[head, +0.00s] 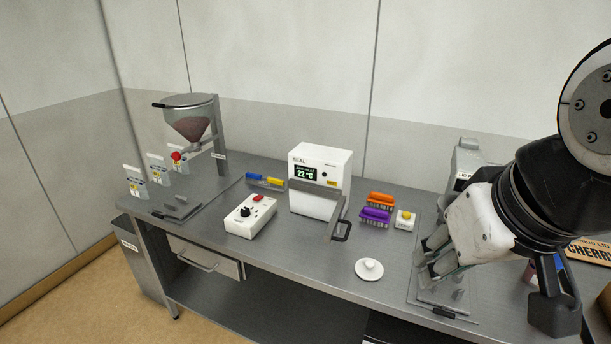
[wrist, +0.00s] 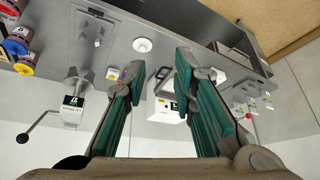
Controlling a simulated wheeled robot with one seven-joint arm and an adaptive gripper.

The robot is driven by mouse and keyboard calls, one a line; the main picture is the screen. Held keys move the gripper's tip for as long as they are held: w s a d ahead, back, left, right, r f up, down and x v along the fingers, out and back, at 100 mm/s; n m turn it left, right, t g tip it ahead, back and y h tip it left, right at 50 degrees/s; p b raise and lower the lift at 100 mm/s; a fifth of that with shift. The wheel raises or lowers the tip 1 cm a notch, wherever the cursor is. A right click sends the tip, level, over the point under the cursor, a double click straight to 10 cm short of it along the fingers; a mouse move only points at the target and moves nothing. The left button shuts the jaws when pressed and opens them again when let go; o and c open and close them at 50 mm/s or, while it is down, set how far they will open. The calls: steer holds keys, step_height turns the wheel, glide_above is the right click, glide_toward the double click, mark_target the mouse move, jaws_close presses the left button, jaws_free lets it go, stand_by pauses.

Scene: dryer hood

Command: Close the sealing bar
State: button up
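The sealer (head: 308,168) is a white box marked SEAL with a lit 22 °C display, standing mid-bench. A grey sealing bar (head: 317,188) crosses its front. A grey arm runs down from the bar's right end to a black loop handle (head: 342,231) low at the sealer's front right. I cannot tell the gap under the bar. My gripper (head: 424,257) is to the right of the sealer, apart from it, above a grey plate. In the wrist view, my gripper (wrist: 159,66) is open and empty, with the sealer (wrist: 162,109) and its black handle (wrist: 163,73) showing between the fingers.
A white control box (head: 251,215) stands left of the sealer. Orange and purple blocks (head: 377,208) and a yellow-button box (head: 404,220) stand between the sealer and my gripper. A white knobbed disc (head: 369,269) lies in front. A hopper (head: 190,125) stands at back left.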

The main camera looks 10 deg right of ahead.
steer(key=w+f+m+g+y+b, duration=0.1)
steer(key=w+f+m+b, duration=0.1)
steer(key=w+f+b, duration=0.1)
steer(key=w+f+m+g+y+b, duration=0.1)
steer(key=w+f+m+g+b, duration=0.1)
steer(key=w+f, duration=0.3)
steer(key=w+d+f+m+g+y+b, duration=0.1)
steer(key=w+f+m+b, duration=0.2)
steer(key=w, duration=0.4)
steer(key=shift+f+b, duration=0.3)
steer(key=shift+f, duration=0.4)
jaws_close()
steer(key=w+d+f+m+t+y+b, duration=0.3)
steer(key=w+d+f+m+y+b, duration=0.4)
steer(key=w, duration=0.4)
steer(key=w+d+f+m+t+y+b, duration=0.2)
steer(key=w+d+f+m+y+b, duration=0.2)
steer(key=w+d+f+m+b, duration=0.5)
steer(key=w+x, duration=0.1)
steer(key=x, duration=1.3)
steer(key=shift+w+a+p, duration=0.1)
steer(key=shift+a+p, duration=0.1)
steer(key=shift+p, duration=0.15)
